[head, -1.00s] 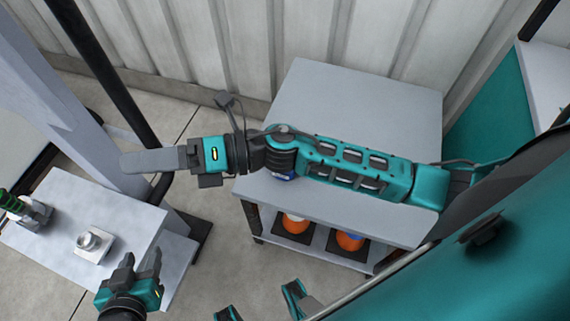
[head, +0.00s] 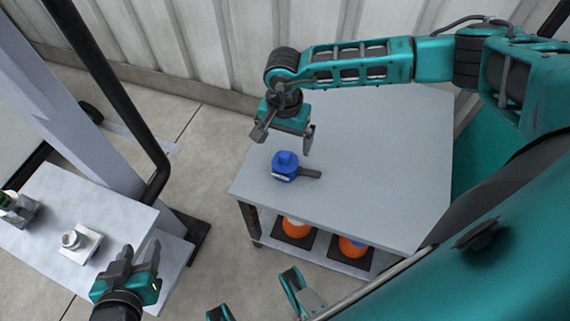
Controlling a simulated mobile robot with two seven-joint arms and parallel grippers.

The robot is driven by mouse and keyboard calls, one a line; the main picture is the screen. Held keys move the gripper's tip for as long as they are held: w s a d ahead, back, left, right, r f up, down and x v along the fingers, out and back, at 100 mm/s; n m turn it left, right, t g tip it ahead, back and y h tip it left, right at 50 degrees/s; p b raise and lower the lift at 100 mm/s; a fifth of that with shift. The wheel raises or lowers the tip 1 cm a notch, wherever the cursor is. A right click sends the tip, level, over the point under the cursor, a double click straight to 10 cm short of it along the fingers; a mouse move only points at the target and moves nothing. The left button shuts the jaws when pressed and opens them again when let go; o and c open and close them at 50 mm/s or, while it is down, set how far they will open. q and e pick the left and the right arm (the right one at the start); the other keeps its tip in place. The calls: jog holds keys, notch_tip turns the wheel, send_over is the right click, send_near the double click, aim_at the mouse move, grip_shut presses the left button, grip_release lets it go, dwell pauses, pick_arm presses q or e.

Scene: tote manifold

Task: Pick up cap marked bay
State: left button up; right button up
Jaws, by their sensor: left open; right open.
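The label is too small to read. My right gripper (head: 283,138) is open and empty, pointing down just behind and above the blue cap, not touching it. My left gripper (head: 139,252) is open and empty at the lower left, in front of the grey bench.
The grey bench (head: 45,235) at left bears a metal fitting on a plate (head: 82,243) and a green-and-grey piece (head: 15,207). A black post (head: 118,100) stands between.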

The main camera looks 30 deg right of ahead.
aim_at(285, 154)
notch_tip(285, 154, down, 8)
jog(key=shift+w+d+f+b, duration=0.1)
jog(key=shift+w+d+b, duration=0.05)
jog(key=shift+b, duration=0.5)
jog(key=c, duration=1.2)
jog(key=shift+c, duration=0.3)
jog(key=shift+r, duration=0.25)
